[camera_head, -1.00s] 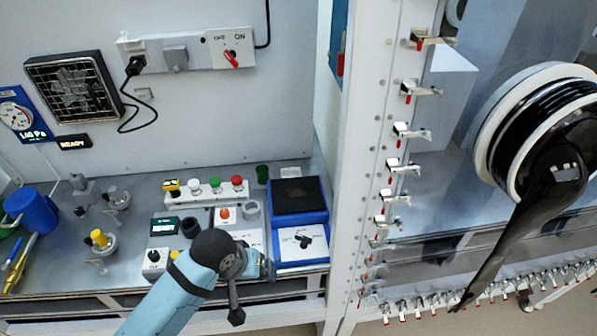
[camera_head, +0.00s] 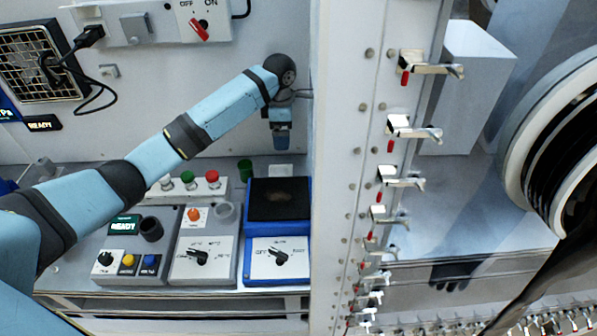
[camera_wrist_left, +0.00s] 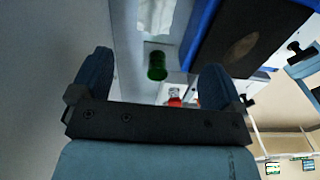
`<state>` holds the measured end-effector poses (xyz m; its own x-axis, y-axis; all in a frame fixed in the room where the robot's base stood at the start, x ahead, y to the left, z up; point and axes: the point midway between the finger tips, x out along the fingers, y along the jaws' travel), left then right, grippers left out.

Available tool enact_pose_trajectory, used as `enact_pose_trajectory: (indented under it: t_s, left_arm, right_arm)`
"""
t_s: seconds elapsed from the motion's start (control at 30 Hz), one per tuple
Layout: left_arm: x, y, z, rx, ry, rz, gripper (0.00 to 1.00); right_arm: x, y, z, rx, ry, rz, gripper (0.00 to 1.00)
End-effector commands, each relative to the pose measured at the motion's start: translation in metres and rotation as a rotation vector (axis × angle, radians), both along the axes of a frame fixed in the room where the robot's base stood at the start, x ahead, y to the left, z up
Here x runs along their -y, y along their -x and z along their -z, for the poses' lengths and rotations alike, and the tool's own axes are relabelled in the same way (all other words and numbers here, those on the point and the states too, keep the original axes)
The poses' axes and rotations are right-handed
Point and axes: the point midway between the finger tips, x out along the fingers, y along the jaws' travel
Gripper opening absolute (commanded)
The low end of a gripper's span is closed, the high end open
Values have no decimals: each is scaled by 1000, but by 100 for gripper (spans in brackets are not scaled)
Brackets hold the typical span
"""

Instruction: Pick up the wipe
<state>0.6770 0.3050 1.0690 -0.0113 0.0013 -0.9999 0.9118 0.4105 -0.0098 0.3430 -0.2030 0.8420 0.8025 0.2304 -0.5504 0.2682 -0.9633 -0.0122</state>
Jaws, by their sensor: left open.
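A small flat white piece, which looks like the wipe (camera_head: 281,171), lies on the grey worktop just behind the blue unit with the dark top. In the left wrist view a pale patch that may be the wipe (camera_wrist_left: 155,14) shows beyond the green cup (camera_wrist_left: 157,66). My left gripper (camera_head: 282,143) points down above and behind the white piece, apart from it. In the left wrist view its two fingers (camera_wrist_left: 156,60) are spread with nothing between them. My right gripper is in neither view.
The blue unit (camera_head: 249,236) stands in front of the white piece. The green cup (camera_head: 245,169) stands to its left. A panel with coloured buttons (camera_head: 188,187) is further left. A white post with clamps (camera_head: 345,150) rises close on the right.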

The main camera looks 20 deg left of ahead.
Motion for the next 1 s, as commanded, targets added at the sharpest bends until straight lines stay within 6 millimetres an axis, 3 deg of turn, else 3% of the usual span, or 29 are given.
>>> enact_pose_trajectory:
  t_s: [0.1,0.23,0.53,0.83,1.0]
  left_arm:
    - [-4,-3,7,0,-3,-24,94]
    - [-4,-3,14,-1,-3,-31,94]
    - [-4,-2,69,-2,-4,-29,94]
    - [-4,-2,96,0,-3,-27,94]
    - [-4,-1,123,-2,-4,-27,94]
  right_arm:
    - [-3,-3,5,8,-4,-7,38]
    - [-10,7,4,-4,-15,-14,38]
    - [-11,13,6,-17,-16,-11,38]
    - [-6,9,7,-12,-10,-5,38]
    - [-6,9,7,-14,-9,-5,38]
